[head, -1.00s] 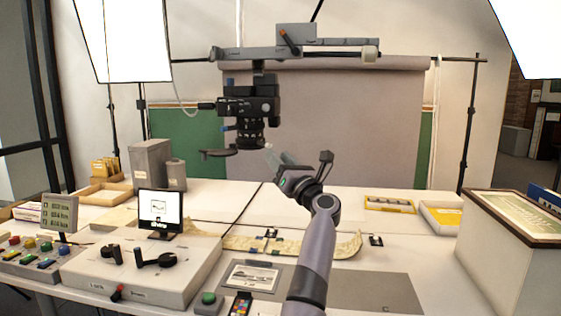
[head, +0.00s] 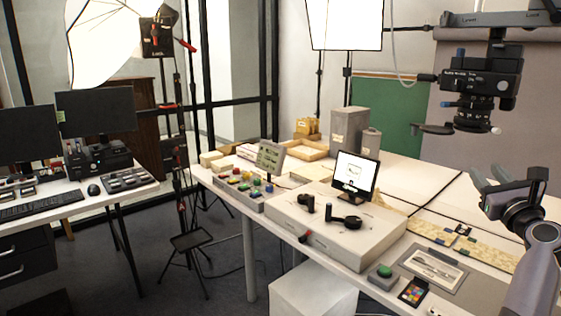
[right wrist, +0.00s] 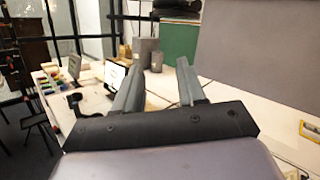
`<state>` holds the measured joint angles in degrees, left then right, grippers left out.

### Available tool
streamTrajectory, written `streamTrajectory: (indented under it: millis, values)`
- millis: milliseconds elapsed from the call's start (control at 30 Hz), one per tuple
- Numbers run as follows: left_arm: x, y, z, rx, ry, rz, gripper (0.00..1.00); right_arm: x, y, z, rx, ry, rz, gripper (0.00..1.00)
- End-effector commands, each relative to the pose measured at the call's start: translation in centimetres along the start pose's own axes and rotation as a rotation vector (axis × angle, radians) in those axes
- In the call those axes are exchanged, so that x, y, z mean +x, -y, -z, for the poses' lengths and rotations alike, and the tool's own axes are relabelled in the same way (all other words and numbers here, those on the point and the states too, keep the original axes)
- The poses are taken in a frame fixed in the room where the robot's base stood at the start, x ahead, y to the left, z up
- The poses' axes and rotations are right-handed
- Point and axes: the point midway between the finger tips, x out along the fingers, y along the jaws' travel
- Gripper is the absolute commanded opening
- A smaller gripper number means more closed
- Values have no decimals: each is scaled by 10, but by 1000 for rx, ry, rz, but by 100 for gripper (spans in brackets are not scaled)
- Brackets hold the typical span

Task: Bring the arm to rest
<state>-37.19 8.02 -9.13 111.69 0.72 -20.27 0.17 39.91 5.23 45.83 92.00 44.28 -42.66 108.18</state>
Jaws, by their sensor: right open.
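My right gripper (head: 488,182) is at the right side of the head view, raised above the white table (head: 408,170). Its two fingers are apart with nothing between them. In the right wrist view the open fingers (right wrist: 158,84) point out over the table, clear of everything on it. My right arm comes up from the lower right corner of the head view. My left arm and gripper are not in view.
A camera (head: 480,90) hangs above the table near my right gripper. A control box (head: 335,225) with a small screen (head: 356,174) stands on the table. A desk with monitors (head: 95,111) is at the left.

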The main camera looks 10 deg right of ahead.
Motion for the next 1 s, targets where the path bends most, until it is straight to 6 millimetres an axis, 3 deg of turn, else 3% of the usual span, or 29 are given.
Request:
streamTrajectory:
  millis: [33, 267, 467, 700, 833, 1000]
  values:
    - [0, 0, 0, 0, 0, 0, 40, -7, -17, 21, -150, -53, -30, 40]
    - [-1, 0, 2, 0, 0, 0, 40, -51, -92, 100, -856, -186, -222, 40]
    - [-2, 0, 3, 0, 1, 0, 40, -114, -160, 163, -1427, -173, -461, 40]
    - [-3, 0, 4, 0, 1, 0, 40, -222, -238, 222, -2027, 39, -783, 40]
    - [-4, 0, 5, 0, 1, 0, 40, -293, -277, 241, -2292, 254, -941, 40]
    - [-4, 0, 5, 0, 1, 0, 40, -377, -315, 249, -2529, 571, -1070, 40]
